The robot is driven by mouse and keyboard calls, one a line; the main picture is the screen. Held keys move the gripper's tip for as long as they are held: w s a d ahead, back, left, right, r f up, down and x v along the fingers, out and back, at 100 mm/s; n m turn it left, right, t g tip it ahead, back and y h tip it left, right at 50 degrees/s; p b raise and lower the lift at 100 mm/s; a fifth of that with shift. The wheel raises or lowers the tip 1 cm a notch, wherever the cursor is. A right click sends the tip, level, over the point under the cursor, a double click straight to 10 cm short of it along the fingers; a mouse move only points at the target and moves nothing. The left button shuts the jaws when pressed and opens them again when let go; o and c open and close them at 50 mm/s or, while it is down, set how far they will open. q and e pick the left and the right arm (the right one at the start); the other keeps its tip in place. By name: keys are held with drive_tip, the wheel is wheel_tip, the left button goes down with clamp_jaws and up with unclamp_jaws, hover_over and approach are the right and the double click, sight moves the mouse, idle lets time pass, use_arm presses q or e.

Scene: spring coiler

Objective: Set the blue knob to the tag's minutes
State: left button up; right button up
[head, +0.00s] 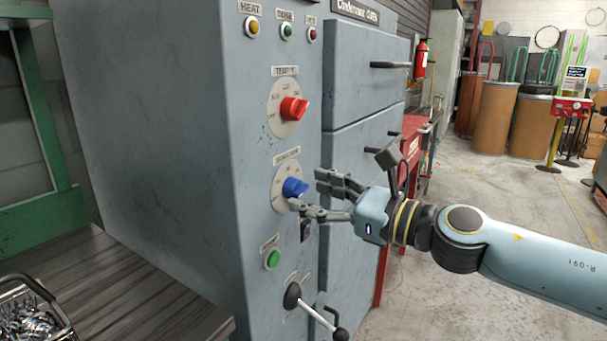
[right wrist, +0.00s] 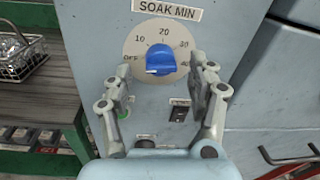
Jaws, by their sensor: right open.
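The blue knob (head: 294,187) sits on a round dial on the grey oven's front panel. In the right wrist view the blue knob (right wrist: 161,60) is under a SOAK MIN label, with marks OFF, 10, 20, 30 and 40. Its white mark is at the left, near OFF. My right gripper (head: 307,190) is open, its fingers pointing at the panel. In the right wrist view its fingertips (right wrist: 166,70) are either side of the knob, with gaps showing; I cannot tell the depth. No readable minutes tag shows. My left gripper is out of view.
A red knob (head: 293,108) is above and a green button (head: 272,259) below. A lever (head: 316,312) sticks out low on the panel. Oven door handles (head: 390,65) project at right. A wire basket (head: 30,312) stands on the bench at left.

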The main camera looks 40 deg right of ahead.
sight(296, 190)
drive_tip(key=shift+w+a+r, duration=0.15)
drive_tip(key=shift+w+r, duration=0.05)
drive_tip(key=shift+w, duration=0.4)
drive_tip(key=shift+w+a+f+p, duration=0.15)
drive_tip(key=shift+w+p, duration=0.1)
drive_tip(key=shift+w, duration=0.1)
drive_tip(key=shift+w+a+f+p, duration=0.1)
drive_tip(key=shift+w+a+p, duration=0.05)
drive_tip(key=shift+w+p, duration=0.15)
drive_tip(key=c, duration=1.1)
